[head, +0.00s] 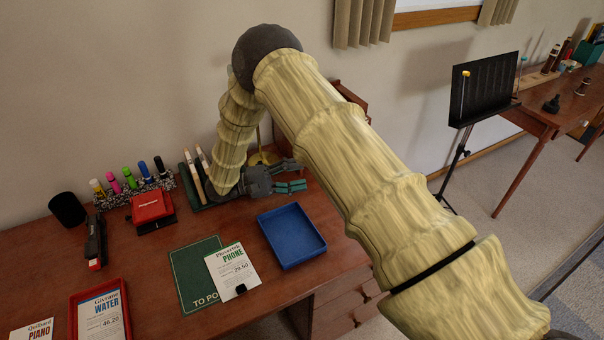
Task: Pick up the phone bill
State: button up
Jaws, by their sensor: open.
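The phone bill (232,270) is a white sheet headed PHONE in green, with a small black clip at its lower edge. It lies tilted, partly over a dark green mat (189,275) marked "TO PO…", on the brown desk. My gripper (292,186) is open and empty, farther back over the desk, behind the blue tray and to the upper right of the bill. Its fingers point right. It is clear of the bill.
An empty blue tray (291,236) stands right of the bill. A red tray (73,318) holds the water bill (101,315); the piano bill (33,331) is at the far left. A red box (151,209), markers (128,179) and a black stapler (95,240) stand behind.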

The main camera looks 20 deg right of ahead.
aim_at(232, 272)
jog(key=k, duration=1.15)
